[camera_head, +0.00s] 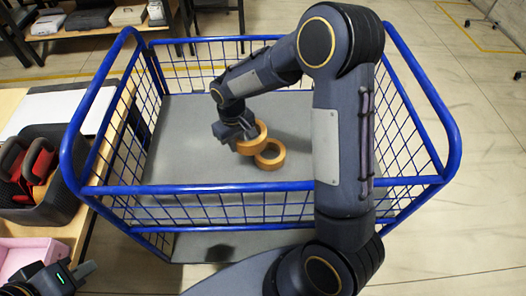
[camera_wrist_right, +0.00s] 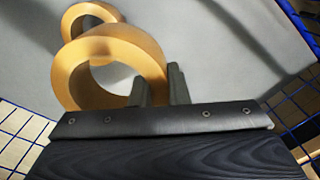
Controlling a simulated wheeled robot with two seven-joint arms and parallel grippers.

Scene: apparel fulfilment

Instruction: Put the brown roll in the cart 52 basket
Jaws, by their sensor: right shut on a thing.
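The blue-railed cart basket (camera_head: 310,193) stands in front of me with a grey floor. My right arm reaches down into it. My right gripper (camera_head: 241,131) is shut on the wall of a brown roll (camera_head: 262,133), which is tilted, low over the basket floor. In the right wrist view, the gripper's fingers (camera_wrist_right: 160,88) are at the right side of this roll (camera_wrist_right: 72,75). A second brown roll (camera_head: 271,163) is beside it in the basket and also shows in that view (camera_wrist_right: 78,12). My left gripper (camera_head: 78,275) is at the lower left, outside the basket; its opening is unclear.
A wooden table (camera_head: 12,104) at the left bears a dark bin (camera_head: 40,213) with red and black items and a pink box (camera_head: 35,252). A table with boxes stands at the back left. Blue rails surround the basket; much of its floor is free.

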